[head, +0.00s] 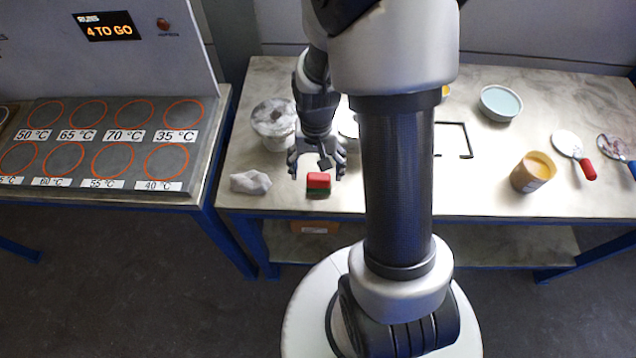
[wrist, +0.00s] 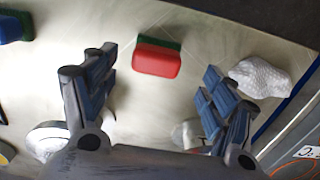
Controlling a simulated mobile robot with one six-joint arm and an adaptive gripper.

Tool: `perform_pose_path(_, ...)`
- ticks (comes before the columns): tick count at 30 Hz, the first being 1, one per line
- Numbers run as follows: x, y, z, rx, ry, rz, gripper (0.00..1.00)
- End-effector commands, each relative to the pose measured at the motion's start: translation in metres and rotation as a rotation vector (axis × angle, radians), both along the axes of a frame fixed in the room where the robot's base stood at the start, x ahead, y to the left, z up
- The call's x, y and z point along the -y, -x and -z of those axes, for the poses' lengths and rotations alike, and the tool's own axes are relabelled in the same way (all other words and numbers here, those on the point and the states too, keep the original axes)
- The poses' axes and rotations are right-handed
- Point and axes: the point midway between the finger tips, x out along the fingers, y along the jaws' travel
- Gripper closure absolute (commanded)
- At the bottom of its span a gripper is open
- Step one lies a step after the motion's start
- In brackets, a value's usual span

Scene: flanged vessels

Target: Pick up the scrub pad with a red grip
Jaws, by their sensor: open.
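The scrub pad with a red grip (head: 318,181) lies on the table near its front edge, with a green layer under the red. In the wrist view the pad (wrist: 156,58) lies between and beyond my two fingers, touching neither. My gripper (head: 318,170) is open and empty, above and just behind the pad in the head view. It also shows in the wrist view (wrist: 155,85), with its fingers spread wide. Nothing hides the red top in the wrist view.
A crumpled white cloth (head: 250,182) lies left of the pad, and a pale grey-topped vessel (head: 273,122) stands behind it. A hot-plate panel (head: 95,150) adjoins at left.

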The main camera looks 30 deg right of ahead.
Motion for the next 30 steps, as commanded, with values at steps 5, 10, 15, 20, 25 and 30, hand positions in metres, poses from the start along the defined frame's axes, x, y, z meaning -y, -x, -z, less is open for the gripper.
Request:
perform_pose_path(5, 0.000, 0.000, 0.012, 0.000, 0.000, 0.000, 0.22)
perform_pose_path(10, 0.002, 0.001, 0.026, -0.002, 0.000, 0.000, 0.22)
perform_pose_path(15, 0.004, 0.003, 0.054, -0.004, -0.001, 0.000, 0.22)
perform_pose_path(20, 0.005, 0.002, 0.064, -0.001, 0.001, 0.000, 0.22)
perform_pose_path(25, 0.005, 0.002, 0.062, 0.000, 0.001, 0.000, 0.22)
perform_pose_path(30, 0.005, 0.002, 0.062, 0.000, 0.001, 0.000, 0.34)
